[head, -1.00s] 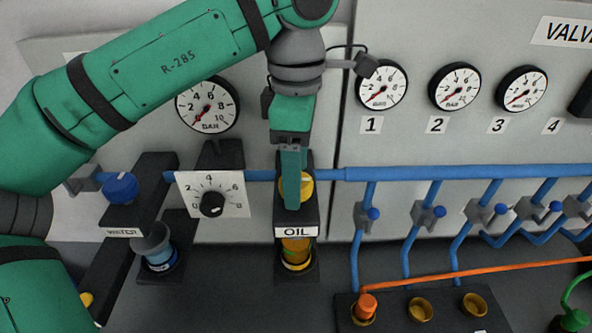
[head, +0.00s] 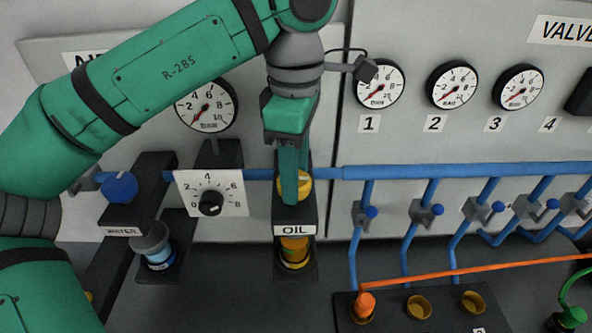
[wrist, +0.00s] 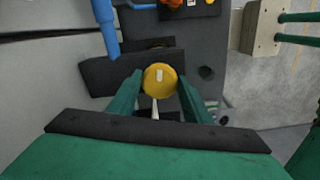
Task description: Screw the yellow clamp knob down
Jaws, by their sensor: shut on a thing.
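The yellow clamp knob (head: 305,185) sits on top of the dark clamp block above the OIL label (head: 295,231). My gripper (head: 291,198) points down at it, and its fingers hide the knob's left part in the head view. In the wrist view the round knob (wrist: 160,88) lies between the two green fingers, with a pale mark on its top. My gripper is shut on the knob. An orange-yellow cartridge (head: 295,249) stands upright below the OIL label. The knob's thread is hidden.
A blue knob (head: 119,187) and the WATER station (head: 122,231) are at the left, beside a white dial plate (head: 210,194). A blue pipe (head: 440,171) runs along the panel at right. Below it is a dark block (head: 395,314) with an orange plug (head: 364,304).

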